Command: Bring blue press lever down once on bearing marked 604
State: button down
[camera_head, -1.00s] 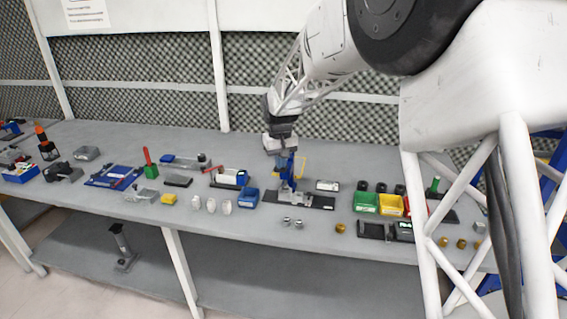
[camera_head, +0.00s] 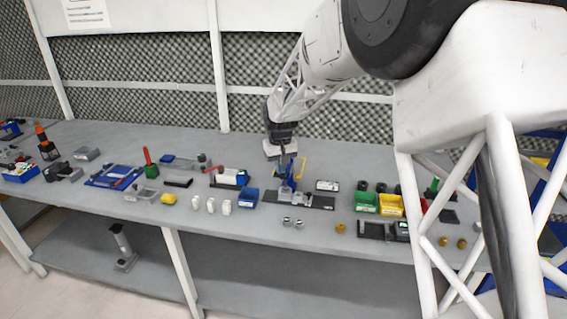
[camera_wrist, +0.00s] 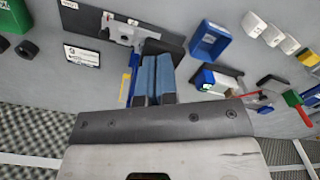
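The press stands on a black base plate (camera_head: 318,202) on the bench, with a grey metal part (camera_wrist: 122,28) in the wrist view. My gripper (camera_head: 287,168) points down over the press. In the wrist view its two blue-faced fingers (camera_wrist: 156,80) lie side by side with almost no gap, and no thing shows between them. A blue strip, perhaps the lever (camera_wrist: 133,82), shows just left of the fingers; contact is unclear. No marking 604 is readable, and any bearing in the press is hidden.
Two small silver pieces (camera_head: 293,222) lie in front of the press. A blue bin (camera_head: 249,198) is left, a white label block (camera_head: 327,185) right. Green (camera_head: 366,202) and yellow (camera_head: 391,205) bins stand farther right. White pieces (camera_head: 211,205) line the front left.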

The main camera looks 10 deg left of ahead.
jog(key=shift+f, duration=1.4)
jog(key=shift+r, duration=0.1)
notch_tip(320, 180, up, 11)
dwell(1.9)
jog(key=shift+r, duration=0.1)
